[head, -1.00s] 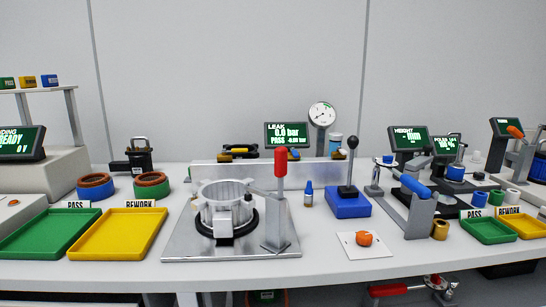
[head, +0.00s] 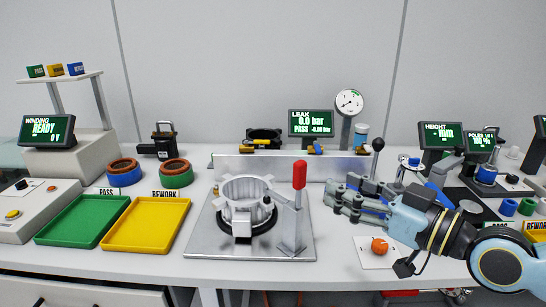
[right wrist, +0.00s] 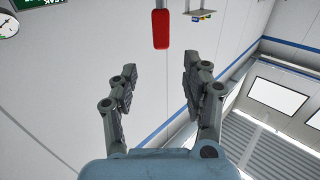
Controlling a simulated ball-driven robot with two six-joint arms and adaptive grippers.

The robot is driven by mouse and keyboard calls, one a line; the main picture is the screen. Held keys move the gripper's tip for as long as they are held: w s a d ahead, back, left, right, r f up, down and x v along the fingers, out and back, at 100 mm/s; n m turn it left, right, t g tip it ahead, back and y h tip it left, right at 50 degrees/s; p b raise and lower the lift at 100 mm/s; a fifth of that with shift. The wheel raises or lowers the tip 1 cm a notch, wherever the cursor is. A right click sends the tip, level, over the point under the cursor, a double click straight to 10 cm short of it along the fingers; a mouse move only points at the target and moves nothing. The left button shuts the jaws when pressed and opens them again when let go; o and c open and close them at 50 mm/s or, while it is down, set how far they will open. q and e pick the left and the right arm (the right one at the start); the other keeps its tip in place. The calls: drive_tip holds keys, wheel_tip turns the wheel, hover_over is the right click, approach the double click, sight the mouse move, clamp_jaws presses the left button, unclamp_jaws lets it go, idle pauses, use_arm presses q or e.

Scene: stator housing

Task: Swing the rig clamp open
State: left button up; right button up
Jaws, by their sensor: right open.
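The rig clamp is a grey post with a red upright handle (head: 299,175) on a metal base plate (head: 210,240). Its arm reaches left to the silver stator housing (head: 246,200), which sits in a black ring on the plate. My right gripper (head: 338,198) comes in from the right, open and empty, a little right of the red handle and apart from it. In the right wrist view the red handle (right wrist: 161,28) shows beyond the two spread fingers (right wrist: 157,85). My left gripper is not in view.
Green tray (head: 65,241) and yellow tray (head: 125,246) lie left of the plate. An orange knob (head: 379,246) on a white card is below my right arm. The leak display (head: 312,121) and gauge (head: 349,102) stand behind. A black-knobbed lever (head: 378,145) is behind my right gripper.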

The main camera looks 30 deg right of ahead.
sight(305, 167)
drive_tip(key=x, duration=0.3)
drive_tip(key=b+x, duration=0.1)
drive_tip(key=x, duration=0.2)
drive_tip(key=b+x, duration=0.1)
drive_tip(key=x, duration=0.2)
drive_tip(key=shift+w+a+r, duration=0.15)
drive_tip(key=shift+w+r, duration=0.1)
drive_tip(key=shift+w, duration=0.05)
drive_tip(key=shift+w+a+b, duration=0.2)
drive_tip(key=shift+w+b, duration=0.1)
drive_tip(key=shift+w, duration=0.3)
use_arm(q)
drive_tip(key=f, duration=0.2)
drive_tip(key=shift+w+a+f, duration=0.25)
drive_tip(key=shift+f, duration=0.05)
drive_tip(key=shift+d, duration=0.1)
use_arm(e)
clamp_jaws()
